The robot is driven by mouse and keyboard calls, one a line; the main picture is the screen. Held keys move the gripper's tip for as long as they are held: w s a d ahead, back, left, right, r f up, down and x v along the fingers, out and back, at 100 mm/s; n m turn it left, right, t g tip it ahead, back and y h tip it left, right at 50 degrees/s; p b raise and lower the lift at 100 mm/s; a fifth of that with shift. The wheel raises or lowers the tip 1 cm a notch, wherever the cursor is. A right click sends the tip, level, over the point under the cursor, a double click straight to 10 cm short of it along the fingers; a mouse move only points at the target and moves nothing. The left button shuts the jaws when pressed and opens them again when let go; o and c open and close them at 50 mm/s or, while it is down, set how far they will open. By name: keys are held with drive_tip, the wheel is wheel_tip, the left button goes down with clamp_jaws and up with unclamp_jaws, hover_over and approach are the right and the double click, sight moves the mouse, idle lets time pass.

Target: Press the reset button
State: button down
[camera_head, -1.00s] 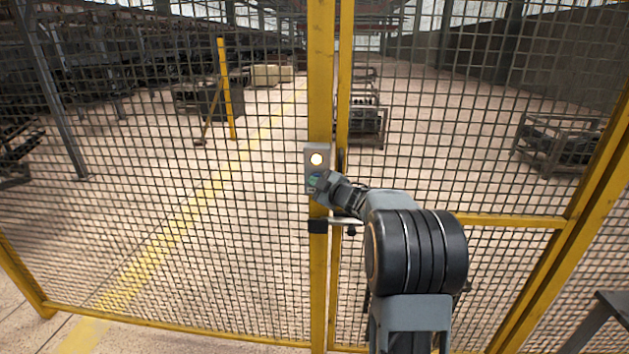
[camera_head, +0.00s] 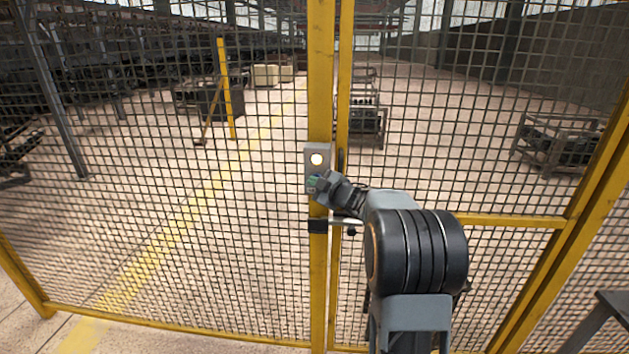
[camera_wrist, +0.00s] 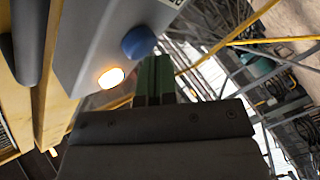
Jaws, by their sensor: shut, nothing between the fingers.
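A grey control box (camera_head: 318,150) is mounted on the yellow fence post. It carries a round, glowing yellow-white button or lamp (camera_head: 316,159) and, below it, a blue button mostly hidden by my gripper in the head view. In the wrist view the box (camera_wrist: 95,45) shows tilted, with the blue button (camera_wrist: 137,42) and the glowing light (camera_wrist: 111,77) side by side. My gripper (camera_head: 314,183) is shut and empty, right at the lower part of the box. Its green fingertips (camera_wrist: 154,68) lie beside the blue button's edge in the wrist view; I cannot tell whether they touch it.
The yellow post (camera_head: 320,90) and mesh fence panels stand across the front. A latch with a metal bar (camera_head: 345,221) sits just below the box, close under my wrist. Behind the mesh are racks and a metal crate (camera_head: 555,143); a dark table corner (camera_head: 612,300) is at lower right.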

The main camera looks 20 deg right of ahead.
drive_tip(key=shift+w+d, duration=0.1)
drive_tip(key=shift+w, duration=0.1)
idle(0.4)
drive_tip(key=shift+w+d, duration=0.1)
drive_tip(key=shift+w, duration=0.05)
idle(0.4)
drive_tip(key=shift+s, duration=0.4)
drive_tip(key=shift+a, duration=0.2)
drive_tip(key=shift+s+a+b, duration=0.3)
drive_tip(key=shift+s+a, duration=0.2)
drive_tip(key=shift+s, duration=0.35)
drive_tip(key=shift+s+a+b, duration=0.35)
drive_tip(key=shift+s+a, duration=0.1)
drive_tip(key=shift+s, duration=0.45)
drive_tip(key=shift+s+a+b, duration=0.3)
drive_tip(key=shift+s+a, duration=0.2)
drive_tip(key=shift+s, duration=0.35)
